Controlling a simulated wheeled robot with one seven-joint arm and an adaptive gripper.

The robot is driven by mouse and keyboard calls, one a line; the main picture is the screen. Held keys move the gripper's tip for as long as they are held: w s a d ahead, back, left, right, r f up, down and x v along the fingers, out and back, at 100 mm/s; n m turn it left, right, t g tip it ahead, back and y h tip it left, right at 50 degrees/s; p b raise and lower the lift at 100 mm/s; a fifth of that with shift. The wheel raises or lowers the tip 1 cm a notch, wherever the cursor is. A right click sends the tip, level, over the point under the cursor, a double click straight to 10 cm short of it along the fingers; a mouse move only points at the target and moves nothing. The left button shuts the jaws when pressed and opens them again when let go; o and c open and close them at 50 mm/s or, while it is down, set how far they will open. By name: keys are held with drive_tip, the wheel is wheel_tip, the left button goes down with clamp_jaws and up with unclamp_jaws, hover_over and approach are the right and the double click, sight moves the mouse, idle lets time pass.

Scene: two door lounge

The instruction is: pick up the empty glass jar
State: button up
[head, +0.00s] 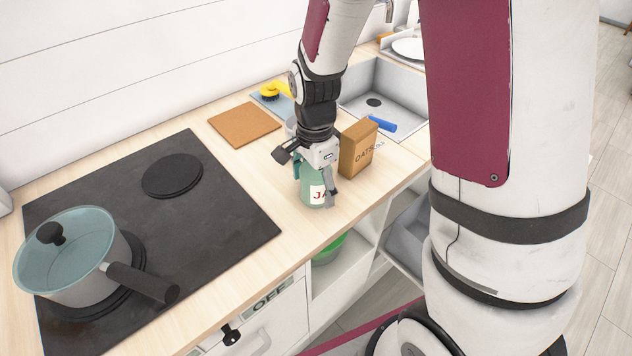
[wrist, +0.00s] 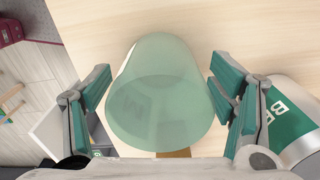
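The empty glass jar (head: 311,193) is pale green and see-through, with a white label starting "JA" in the head view. It stands upright on the wooden counter near the front edge. My gripper (head: 315,180) is above it with the fingers reaching down on either side. In the wrist view the jar (wrist: 157,95) sits between the two green-padded fingers of my gripper (wrist: 160,75). A narrow gap shows on both sides, so the fingers are open around it and not pressed on it.
A brown oats box (head: 357,149) stands just right of the jar. A can with a green label (wrist: 290,115) stands close outside the right finger in the wrist view. The black cooktop (head: 190,215) with a pot (head: 75,262) lies left; the sink (head: 385,90) is behind.

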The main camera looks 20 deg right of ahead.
drive_tip(key=c, duration=1)
drive_tip(key=shift+c, duration=0.2)
drive_tip(key=shift+r, duration=0.15)
drive_tip(key=shift+r, duration=0.25)
wheel_tip(320, 180, up, 3)
drive_tip(key=shift+r, duration=0.1)
drive_tip(key=s+d+p, duration=0.2)
drive_tip(key=s+p, duration=0.2)
drive_tip(key=s, duration=0.3)
drive_tip(key=s+d+r+p, duration=0.1)
drive_tip(key=s+p, duration=0.3)
drive_tip(key=s, duration=0.4)
drive_tip(key=shift+s+d, duration=0.15)
drive_tip(key=shift+d, duration=0.7)
